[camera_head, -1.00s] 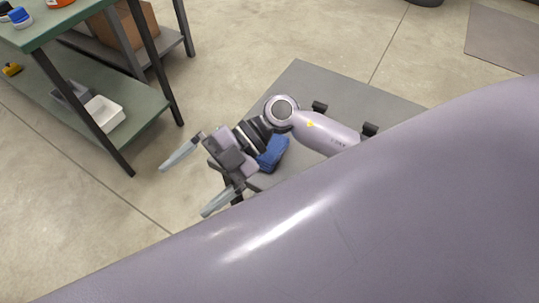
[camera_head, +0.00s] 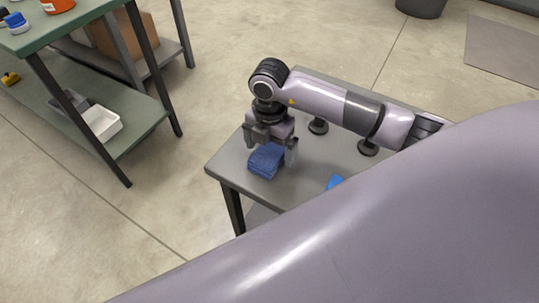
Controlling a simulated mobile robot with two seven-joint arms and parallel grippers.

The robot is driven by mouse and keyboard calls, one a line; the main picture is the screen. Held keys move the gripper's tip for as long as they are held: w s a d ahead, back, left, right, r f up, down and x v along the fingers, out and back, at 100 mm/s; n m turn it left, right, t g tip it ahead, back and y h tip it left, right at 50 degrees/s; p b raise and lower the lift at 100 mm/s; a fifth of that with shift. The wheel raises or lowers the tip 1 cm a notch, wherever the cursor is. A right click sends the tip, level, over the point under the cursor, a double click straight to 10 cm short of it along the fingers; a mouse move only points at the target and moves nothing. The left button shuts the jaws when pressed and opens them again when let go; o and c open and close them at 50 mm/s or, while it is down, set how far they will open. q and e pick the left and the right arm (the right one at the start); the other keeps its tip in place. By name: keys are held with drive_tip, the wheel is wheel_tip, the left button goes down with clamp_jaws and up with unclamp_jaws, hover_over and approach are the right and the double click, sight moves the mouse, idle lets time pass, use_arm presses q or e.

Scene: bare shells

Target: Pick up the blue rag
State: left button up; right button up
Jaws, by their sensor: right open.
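The blue rag (camera_head: 266,161) lies folded on a small grey table (camera_head: 229,164), near its left corner. My right gripper (camera_head: 271,157) points down over the rag, with its fingers open on either side of it. Whether the fingers touch the rag cannot be told. My left gripper is not in view.
Two dark round-based objects (camera_head: 318,126) (camera_head: 368,147) stand on the table under my right arm. A bright blue item (camera_head: 334,183) lies near the front edge, partly hidden by my arm. A green shelved workbench (camera_head: 110,150) stands at left.

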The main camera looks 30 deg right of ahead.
sight(270, 152)
drive_tip(key=shift+f, duration=0.75)
drive_tip(key=c, duration=1.1)
drive_tip(key=shift+o, duration=0.2)
use_arm(q)
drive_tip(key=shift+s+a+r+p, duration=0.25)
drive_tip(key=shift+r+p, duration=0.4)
drive_tip(key=shift+p, duration=0.7)
use_arm(e)
wheel_tip(270, 152, up, 20)
drive_tip(key=o, duration=0.3)
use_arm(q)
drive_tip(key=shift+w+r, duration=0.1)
use_arm(e)
drive_tip(key=c, duration=0.3)
